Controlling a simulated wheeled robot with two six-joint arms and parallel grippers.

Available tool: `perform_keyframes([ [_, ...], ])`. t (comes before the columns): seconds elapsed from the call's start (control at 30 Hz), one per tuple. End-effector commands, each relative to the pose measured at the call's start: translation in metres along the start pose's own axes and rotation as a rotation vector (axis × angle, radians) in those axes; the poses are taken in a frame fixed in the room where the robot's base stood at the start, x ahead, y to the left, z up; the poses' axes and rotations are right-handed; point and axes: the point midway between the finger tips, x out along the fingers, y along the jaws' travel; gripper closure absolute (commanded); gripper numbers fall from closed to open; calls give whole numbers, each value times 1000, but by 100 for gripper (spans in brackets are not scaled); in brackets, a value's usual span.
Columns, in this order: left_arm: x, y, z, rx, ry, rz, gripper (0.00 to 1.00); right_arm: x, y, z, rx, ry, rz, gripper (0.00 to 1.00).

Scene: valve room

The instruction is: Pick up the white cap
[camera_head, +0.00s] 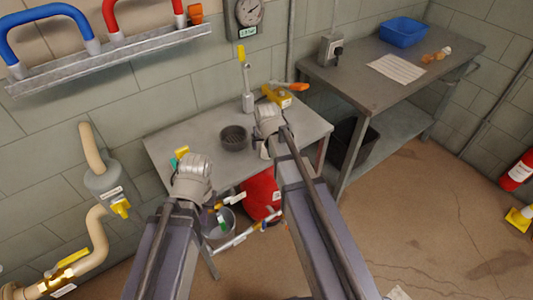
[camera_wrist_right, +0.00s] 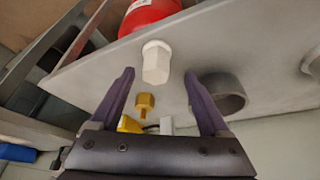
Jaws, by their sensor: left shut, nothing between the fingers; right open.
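The white cap (camera_wrist_right: 156,62) is a small faceted piece with a wider collar, on the grey table near its edge in the right wrist view. In the head view a small white patch (camera_head: 264,151) beside my right wrist may be it, mostly hidden. My right gripper (camera_wrist_right: 160,78) is open, with its two dark fingers on either side of the cap in the picture; contact cannot be told. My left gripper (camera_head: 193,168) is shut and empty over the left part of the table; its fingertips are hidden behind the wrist.
A dark round bowl (camera_head: 234,138) stands on the small table (camera_head: 310,125) beside my right gripper. A brass fitting (camera_wrist_right: 145,103) is close to the cap. A yellow valve (camera_head: 277,97) with an orange handle lies at the back. A red container (camera_head: 260,194) is below the table.

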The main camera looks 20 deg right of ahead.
Motion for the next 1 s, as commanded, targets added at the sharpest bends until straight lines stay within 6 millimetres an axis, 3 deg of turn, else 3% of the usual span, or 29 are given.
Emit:
perform_keyframes([
  [0.17, 8, 1, 0, 0, 0, 0, 100, 8, 1, 1, 0, 0, 0, 20],
  [0.5, 46, 4, -3, 0, 0, 0, 100, 49, 6, 2, -1, 0, 0, 20],
  [0.8, 47, 4, -3, 0, 0, 0, 100, 51, 6, 0, 0, 0, 0, 20],
  [1.0, 47, 4, -3, 0, 0, 0, 100, 51, 6, 0, 0, 0, 0, 41],
])
